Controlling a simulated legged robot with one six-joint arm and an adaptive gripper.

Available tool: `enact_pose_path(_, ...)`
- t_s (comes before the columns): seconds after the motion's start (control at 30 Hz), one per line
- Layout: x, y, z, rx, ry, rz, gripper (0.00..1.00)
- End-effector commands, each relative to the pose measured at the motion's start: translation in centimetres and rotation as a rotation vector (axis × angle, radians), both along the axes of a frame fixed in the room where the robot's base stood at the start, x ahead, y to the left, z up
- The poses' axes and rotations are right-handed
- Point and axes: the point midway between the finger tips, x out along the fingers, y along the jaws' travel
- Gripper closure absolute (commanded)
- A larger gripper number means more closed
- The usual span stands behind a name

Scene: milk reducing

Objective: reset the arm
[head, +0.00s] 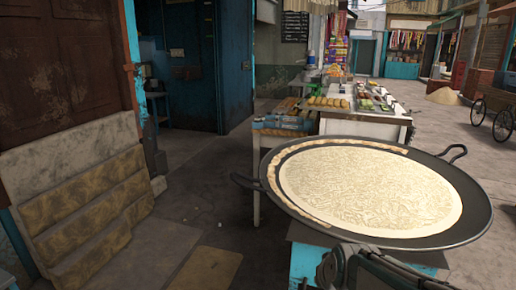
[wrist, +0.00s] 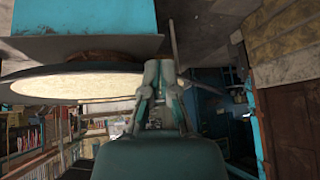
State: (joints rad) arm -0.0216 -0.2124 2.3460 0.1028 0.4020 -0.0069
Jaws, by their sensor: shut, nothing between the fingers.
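A wide, dark shallow pan (head: 478,200) with two loop handles fills the right of the head view. It holds a pale, creamy milk layer (head: 370,190) with a wrinkled surface and a browner strip along the left rim. The wrist view is upside down, and the pan (wrist: 30,73) shows at its left with the pale milk (wrist: 75,86) inside. My gripper (wrist: 159,66) is shut and empty, its fingers together beside the pan's edge in that view. Part of my arm shows at the bottom of the head view, in front of the pan.
The pan rests on a blue stand (head: 308,263). A food stall counter (head: 370,128) with trays stands behind it. Stone slabs (head: 80,205) lean against the wall at left. The floor between slabs and pan is mostly clear. A wheeled cart (head: 490,110) stands at far right.

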Motion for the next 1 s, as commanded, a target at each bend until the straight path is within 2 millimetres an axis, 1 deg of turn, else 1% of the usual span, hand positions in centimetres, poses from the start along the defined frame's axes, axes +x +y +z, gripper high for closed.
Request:
enact_pose_path(0.03,-1.6,-0.1,1.1,-0.006,0.001,0.006,1.0)
enact_pose_path(0.17,-5.5,-0.4,2.9,-0.023,0.029,0.02,1.0)
enact_pose_path(0.2,-6.8,-0.6,3.3,-0.03,0.038,0.023,1.0)
enact_pose_path(0.4,-12.8,-1.2,4.7,-0.061,0.08,0.031,1.0)
enact_pose_path(0.5,-14.9,-1.4,4.9,-0.073,0.098,0.031,1.0)
enact_pose_path(0.63,-16.2,-1.6,5.0,-0.081,0.112,0.031,1.0)
enact_pose_path(1.0,-16.3,-1.6,4.9,-0.082,0.114,0.032,1.0)
